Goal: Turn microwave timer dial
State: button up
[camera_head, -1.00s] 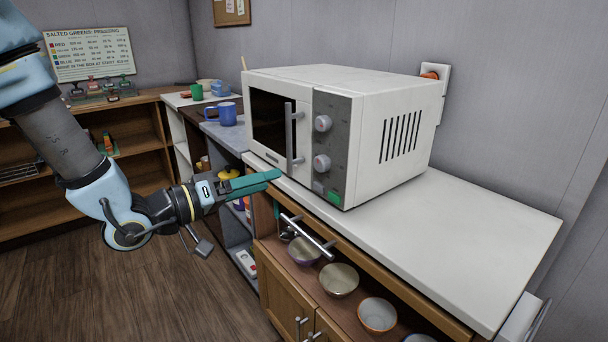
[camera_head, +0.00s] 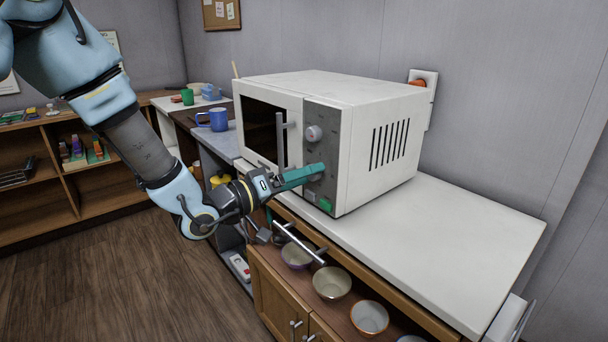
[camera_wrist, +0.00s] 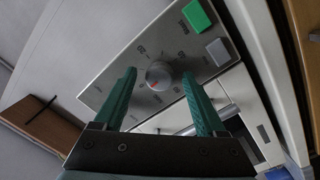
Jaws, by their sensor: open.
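The white microwave (camera_head: 375,110) stands on the counter, its grey control panel (camera_head: 330,118) facing left. The upper dial (camera_head: 314,134) is in clear view. The lower dial is hidden behind my gripper (camera_head: 317,170) in the head view. In the wrist view a round dial (camera_wrist: 159,75) with a red mark sits between my two green fingers, near the green button (camera_wrist: 197,16). My gripper is open, its fingertips at the lower panel. I cannot tell whether they touch the dial.
The microwave's upright door handle (camera_head: 281,140) stands just left of my fingers. A grey button (camera_wrist: 218,52) is beside the green one. The white counter (camera_head: 440,215) is clear to the right.

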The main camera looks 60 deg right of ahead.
grip_shut()
dwell(0.6)
